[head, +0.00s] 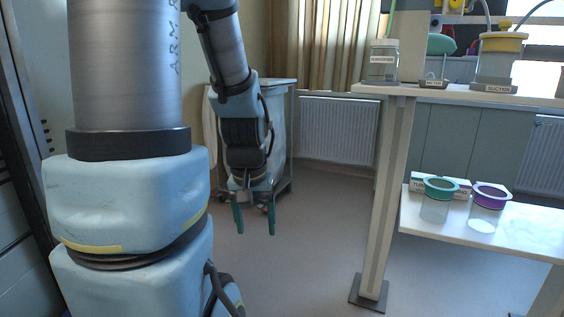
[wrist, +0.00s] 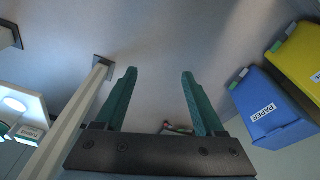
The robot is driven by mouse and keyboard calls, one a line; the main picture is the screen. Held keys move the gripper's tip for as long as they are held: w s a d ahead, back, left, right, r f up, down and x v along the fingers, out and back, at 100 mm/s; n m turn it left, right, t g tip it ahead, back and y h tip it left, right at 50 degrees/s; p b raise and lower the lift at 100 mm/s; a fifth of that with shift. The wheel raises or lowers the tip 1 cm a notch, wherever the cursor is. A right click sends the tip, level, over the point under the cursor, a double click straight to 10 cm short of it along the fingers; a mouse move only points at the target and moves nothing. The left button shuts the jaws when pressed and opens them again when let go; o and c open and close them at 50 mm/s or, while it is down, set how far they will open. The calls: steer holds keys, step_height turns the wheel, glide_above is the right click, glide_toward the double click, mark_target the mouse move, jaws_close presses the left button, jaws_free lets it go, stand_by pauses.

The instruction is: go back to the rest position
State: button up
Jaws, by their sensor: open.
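My gripper (head: 254,218) hangs pointing down over bare floor, left of the shelf unit's post in the head view. Its two green fingers are apart with nothing between them. In the wrist view my gripper (wrist: 158,85) is also open and empty, with grey floor beyond the fingertips. My arm comes down from the top of the head view, apart from the shelves.
A shelf unit's post (head: 386,200) stands to the right. Its upper shelf (head: 440,92) holds labelled jars; its lower shelf (head: 480,222) holds green-rimmed (head: 437,200) and purple-rimmed (head: 489,200) containers. Blue (wrist: 265,105) and yellow (wrist: 300,55) bins show in the wrist view.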

step_height(320, 180, up, 16)
steer(key=s+a+p, duration=0.1)
steer(key=s+p, duration=0.1)
steer(key=p, duration=1.4)
steer(key=shift+f, duration=0.25)
